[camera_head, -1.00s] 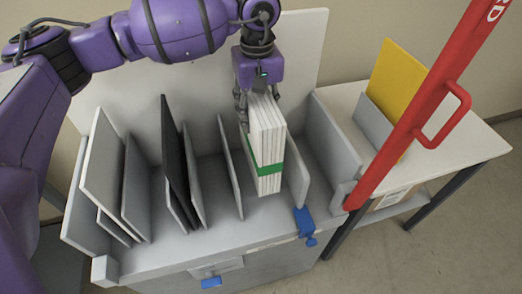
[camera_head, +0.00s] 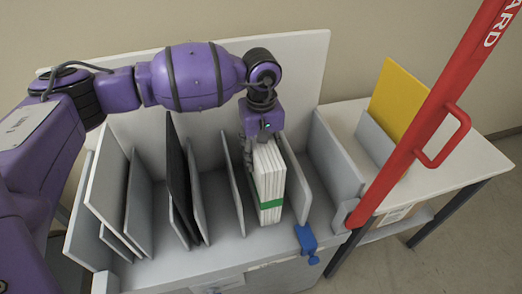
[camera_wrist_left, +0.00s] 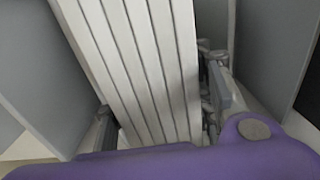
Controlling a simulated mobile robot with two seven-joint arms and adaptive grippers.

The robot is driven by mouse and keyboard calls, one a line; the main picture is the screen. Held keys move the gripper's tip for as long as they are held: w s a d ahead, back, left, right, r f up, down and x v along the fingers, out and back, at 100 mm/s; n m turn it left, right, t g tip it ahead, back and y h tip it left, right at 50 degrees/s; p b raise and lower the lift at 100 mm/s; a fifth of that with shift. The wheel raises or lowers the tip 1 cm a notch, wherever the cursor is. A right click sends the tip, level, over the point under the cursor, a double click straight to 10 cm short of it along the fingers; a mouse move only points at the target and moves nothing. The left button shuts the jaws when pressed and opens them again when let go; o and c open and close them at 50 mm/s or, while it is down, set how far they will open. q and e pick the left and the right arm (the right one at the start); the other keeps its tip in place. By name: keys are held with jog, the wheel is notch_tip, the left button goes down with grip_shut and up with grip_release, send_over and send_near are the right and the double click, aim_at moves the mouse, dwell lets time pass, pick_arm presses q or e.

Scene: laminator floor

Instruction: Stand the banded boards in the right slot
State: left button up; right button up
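The banded boards (camera_head: 268,178) are a thick upright stack of white boards with a green band near the lower end. They are between a thin grey divider (camera_head: 233,180) on their left and another divider (camera_head: 296,185) on their right, towards the rack's right end. I cannot tell whether their bottom touches the rack floor. My left gripper (camera_head: 256,148) is at the top of the stack, its fingers on either side. In the left wrist view the boards (camera_wrist_left: 140,65) lie between both fingers, closely flanked. My right gripper is out of view.
The grey rack (camera_head: 160,272) holds pale panels (camera_head: 107,185) and a dark panel (camera_head: 177,180) at left. A red guard bar (camera_head: 425,115) slants at right, before a side table (camera_head: 455,165) with a yellow board (camera_head: 398,95).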

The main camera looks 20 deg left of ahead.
pick_arm(q)
jog(key=o, duration=0.4)
notch_tip(320, 180, up, 12)
jog(key=shift+r+b, duration=0.15)
jog(key=shift+b, duration=0.35)
